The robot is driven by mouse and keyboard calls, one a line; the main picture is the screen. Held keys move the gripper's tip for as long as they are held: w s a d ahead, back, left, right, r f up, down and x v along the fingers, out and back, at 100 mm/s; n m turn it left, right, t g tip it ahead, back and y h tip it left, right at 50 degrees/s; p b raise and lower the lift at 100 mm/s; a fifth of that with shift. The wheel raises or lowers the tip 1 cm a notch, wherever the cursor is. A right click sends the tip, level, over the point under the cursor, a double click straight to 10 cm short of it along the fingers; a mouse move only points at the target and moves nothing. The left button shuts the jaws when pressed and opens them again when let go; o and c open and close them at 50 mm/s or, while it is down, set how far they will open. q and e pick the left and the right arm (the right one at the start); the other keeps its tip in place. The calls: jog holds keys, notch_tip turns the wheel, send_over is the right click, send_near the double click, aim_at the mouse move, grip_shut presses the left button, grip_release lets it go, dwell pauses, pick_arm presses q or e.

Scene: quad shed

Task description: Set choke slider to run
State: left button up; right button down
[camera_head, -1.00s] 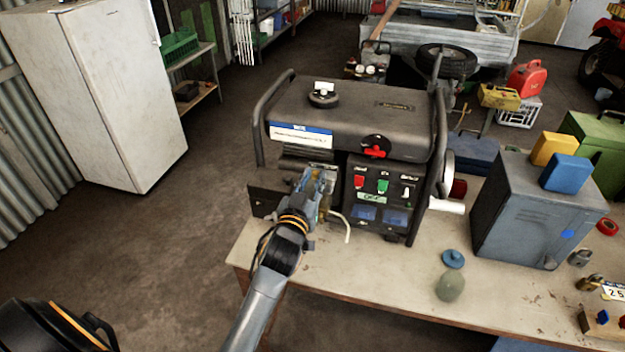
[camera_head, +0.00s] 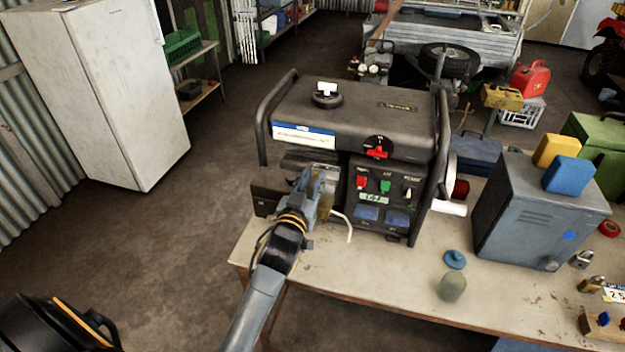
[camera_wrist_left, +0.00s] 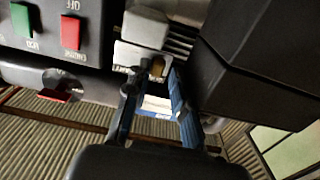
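The generator (camera_head: 350,115) stands on the bench, with its control panel (camera_head: 383,195) facing me. My left gripper (camera_head: 314,180) is at the engine opening just left of that panel and covers most of the choke area in the head view. In the left wrist view my left gripper (camera_wrist_left: 154,78) has its two fingers apart, pointing at a pale choke plate (camera_wrist_left: 128,56) with a brassy slot (camera_wrist_left: 157,68). The fingertips are close to the plate; I cannot tell whether they touch it. The slider's exact position is unclear. My right gripper is in neither view.
A dark flap (camera_head: 266,200) sticks out left of the gripper, and a pale hose (camera_head: 347,226) hangs to its right. A grey metal box (camera_head: 525,220) stands farther right on the bench (camera_head: 395,280). The bench front is partly clear.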

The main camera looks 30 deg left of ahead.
pick_arm(q)
jog(key=shift+r, duration=0.1)
notch_tip(320, 180, up, 10)
jog(key=shift+f, duration=0.1)
dwell(0.7)
